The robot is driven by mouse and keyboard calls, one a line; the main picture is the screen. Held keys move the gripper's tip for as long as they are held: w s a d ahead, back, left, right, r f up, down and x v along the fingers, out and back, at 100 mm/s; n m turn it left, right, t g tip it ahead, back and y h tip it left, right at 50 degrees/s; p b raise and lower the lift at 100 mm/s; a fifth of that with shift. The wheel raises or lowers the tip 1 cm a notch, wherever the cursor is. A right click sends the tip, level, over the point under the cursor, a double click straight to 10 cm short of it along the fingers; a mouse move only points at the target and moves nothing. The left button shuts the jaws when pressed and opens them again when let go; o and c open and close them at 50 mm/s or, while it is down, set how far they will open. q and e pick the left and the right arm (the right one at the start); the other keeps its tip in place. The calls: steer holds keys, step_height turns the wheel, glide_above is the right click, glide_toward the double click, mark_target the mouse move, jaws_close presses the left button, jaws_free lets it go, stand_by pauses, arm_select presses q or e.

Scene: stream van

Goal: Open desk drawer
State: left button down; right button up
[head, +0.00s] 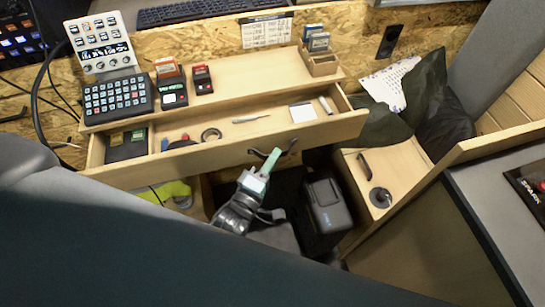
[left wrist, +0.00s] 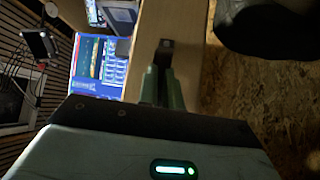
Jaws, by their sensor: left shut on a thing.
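The wooden desk drawer (head: 225,151) is pulled out from the desk, and its inside shows from above in the head view. Its front carries a dark handle (head: 291,148), which also shows in the left wrist view (left wrist: 165,47). My left gripper (head: 268,163) is at the middle of the drawer front, with its pale green fingers shut on the handle. The fingers also show in the left wrist view (left wrist: 162,87), and they partly cover the handle. My right gripper is in neither view.
Inside the drawer lie a dark box (head: 126,146), a roll of tape (head: 211,134) and a white card (head: 303,112). A black case (head: 327,207) stands below, right of my gripper. A wooden cabinet (head: 408,157) with a dark handle is farther right.

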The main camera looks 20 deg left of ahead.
arm_select(q)
steer(key=c, duration=1.6)
jaws_free()
steer(key=shift+o, duration=0.2)
steer(key=shift+s, duration=0.1)
steer(key=v, duration=0.7)
steer(key=shift+s+b, duration=0.3)
steer(key=shift+a, duration=0.1)
